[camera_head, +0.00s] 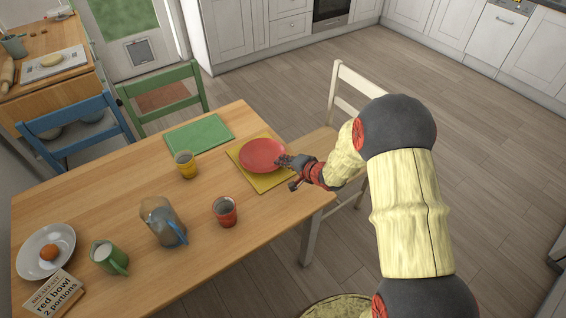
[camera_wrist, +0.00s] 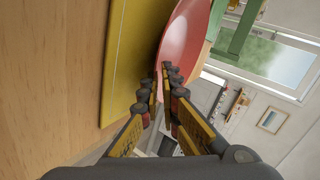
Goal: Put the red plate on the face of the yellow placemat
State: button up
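The red plate (camera_head: 263,153) is over the yellow placemat (camera_head: 270,182), with its right rim at my gripper (camera_head: 288,162). In the wrist view my gripper (camera_wrist: 164,78) has its fingers close together on either side of the rim of the red plate (camera_wrist: 182,42). The yellow placemat (camera_wrist: 122,70) lies flat on the wooden table beside the fingers in that view. I cannot tell whether the plate's underside touches the placemat. The plate hides the middle of the placemat.
A green placemat (camera_head: 199,134) lies behind the yellow one. A yellow cup (camera_head: 186,166) and a red cup (camera_head: 225,212) stand nearby. A jug (camera_head: 160,222), a green mug (camera_head: 107,257), a white plate (camera_head: 33,262) and a sign (camera_head: 52,294) are farther left. Chairs border the table.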

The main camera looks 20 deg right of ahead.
jog(key=shift+o, duration=0.8)
jog(key=shift+s+d+r, duration=0.1)
jog(key=shift+s+r, duration=0.1)
jog(key=shift+r, duration=0.05)
jog(key=p+v, duration=0.5)
jog(key=v, duration=0.6)
jog(key=s+d+r+n+g+h, duration=0.1)
jog(key=s+d+r+n+h, duration=0.15)
jog(key=r, duration=0.75)
jog(key=s+d+r+n+g+h, duration=0.1)
jog(key=s+d+r+n+h, duration=0.2)
jog(key=r, duration=0.7)
jog(key=s+a+r+n+g, duration=0.1)
jog(key=s+a+r, duration=0.1)
jog(key=s, duration=0.5)
jog(key=s+a+r+n+g, duration=0.1)
jog(key=s+a+r+n, duration=0.1)
jog(key=s+a, duration=0.3)
jog(key=s+a+r+n+g+y, duration=0.1)
jog(key=s+a+r+n, duration=0.1)
jog(key=s, duration=0.8)
jog(key=shift+s+a+r, duration=0.25)
jog(key=shift+a+r, duration=0.25)
jog(key=shift+a, duration=0.6)
